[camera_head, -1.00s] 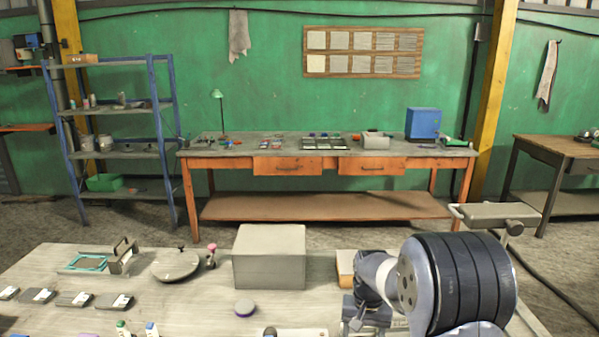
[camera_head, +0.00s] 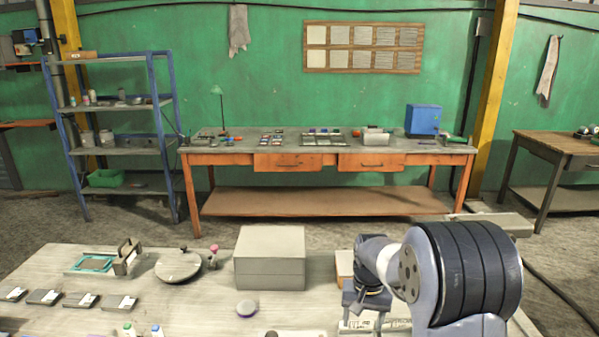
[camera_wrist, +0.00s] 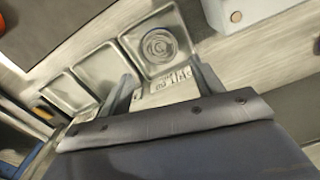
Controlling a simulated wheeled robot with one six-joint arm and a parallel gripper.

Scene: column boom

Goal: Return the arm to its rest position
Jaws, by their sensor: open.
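My arm (camera_head: 440,275) shows at the right of the head view, folded over the near workbench (camera_head: 200,310). Its dark ribbed joint is the largest part, and a grey-blue link reaches left and down from it. In the wrist view my gripper (camera_wrist: 163,86) is open, with its two fingers apart. A pale lettered surface (camera_wrist: 165,92) shows between and beyond the fingers; I cannot tell its distance, and nothing appears clamped. Beyond the fingers is a metal tray (camera_wrist: 128,52) with square compartments, one holding a round coil (camera_wrist: 160,45).
A grey box (camera_head: 270,258) stands left of the arm. An orange-framed workbench (camera_head: 325,205) stands by the back wall. Floor lies between the benches.

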